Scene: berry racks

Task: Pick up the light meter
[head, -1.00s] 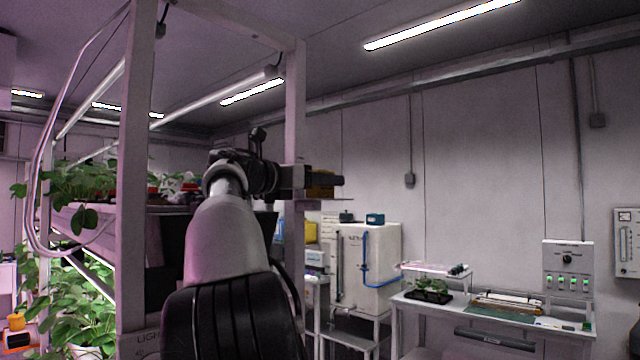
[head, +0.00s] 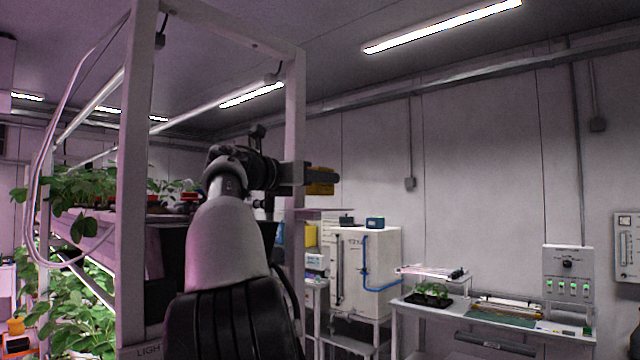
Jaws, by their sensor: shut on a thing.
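My gripper (head: 312,180) is at the end of my raised arm, beside the rack's right post, pointing right. It is shut on a small orange-yellow object with a dark top, which I take to be the light meter (head: 321,187). The fingers and part of the object overlap and are dark, so its details are hard to see.
A white plant rack (head: 137,200) with leafy plants (head: 85,290) stands at the left, its posts close to my arm. A white cabinet (head: 375,265) and a bench (head: 400,305) with a small plant tray (head: 430,298) stand further back right. The space above the bench is open.

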